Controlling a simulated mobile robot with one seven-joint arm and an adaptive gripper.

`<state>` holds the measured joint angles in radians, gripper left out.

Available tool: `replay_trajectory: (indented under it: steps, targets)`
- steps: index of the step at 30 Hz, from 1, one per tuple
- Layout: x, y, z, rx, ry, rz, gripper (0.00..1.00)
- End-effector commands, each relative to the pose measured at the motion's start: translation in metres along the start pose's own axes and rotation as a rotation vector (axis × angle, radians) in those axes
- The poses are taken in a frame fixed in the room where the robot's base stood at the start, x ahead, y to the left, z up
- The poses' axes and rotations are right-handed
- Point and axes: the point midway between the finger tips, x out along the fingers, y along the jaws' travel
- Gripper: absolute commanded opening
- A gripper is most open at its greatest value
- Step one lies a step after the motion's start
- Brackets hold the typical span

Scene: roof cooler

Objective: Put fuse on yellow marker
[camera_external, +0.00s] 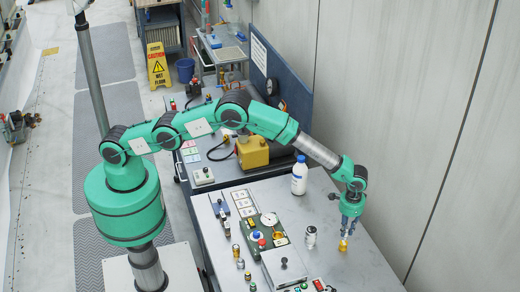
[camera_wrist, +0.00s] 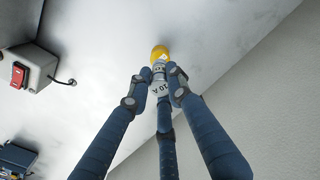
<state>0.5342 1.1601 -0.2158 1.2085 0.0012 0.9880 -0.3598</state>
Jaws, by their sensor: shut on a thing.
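My gripper (camera_external: 346,230), with blue fingers, is low over the right part of the grey table. In the wrist view the gripper (camera_wrist: 160,78) is shut on a pale cylindrical fuse (camera_wrist: 159,88) marked "10 A". The yellow marker (camera_wrist: 160,51) shows just past the far end of the fuse; its near part is hidden by the fuse. In the external view the yellow marker (camera_external: 343,245) is directly below the fingers, and the fuse is hard to make out there. I cannot tell whether the fuse touches the marker.
A small silver-and-dark jar (camera_external: 310,237) stands left of my gripper, and a white bottle (camera_external: 299,178) stands farther back. A panel with a gauge and buttons (camera_external: 268,232) lies left of the jar. A red-switch box (camera_wrist: 25,73) shows at left. The table's right side (camera_external: 375,268) is clear.

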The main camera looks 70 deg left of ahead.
Motion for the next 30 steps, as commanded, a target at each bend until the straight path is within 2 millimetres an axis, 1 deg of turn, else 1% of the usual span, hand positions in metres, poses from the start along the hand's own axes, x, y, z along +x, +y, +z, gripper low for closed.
replay_trajectory:
  steps: [1,6,20,21,24,30]
  targets:
    - [0.007,0.0,0.001,0.0,-0.003,-0.001,0.0]
    - [0.022,0.0,0.0,0.0,0.0,0.0,0.0]
    - [0.027,0.0,0.0,0.0,0.0,0.0,0.0]
    - [0.028,0.0,0.0,0.0,0.0,0.0,0.21]
    - [0.027,0.0,0.0,0.0,0.0,0.0,0.38]
    - [0.027,0.0,0.0,0.0,0.0,0.0,0.38]
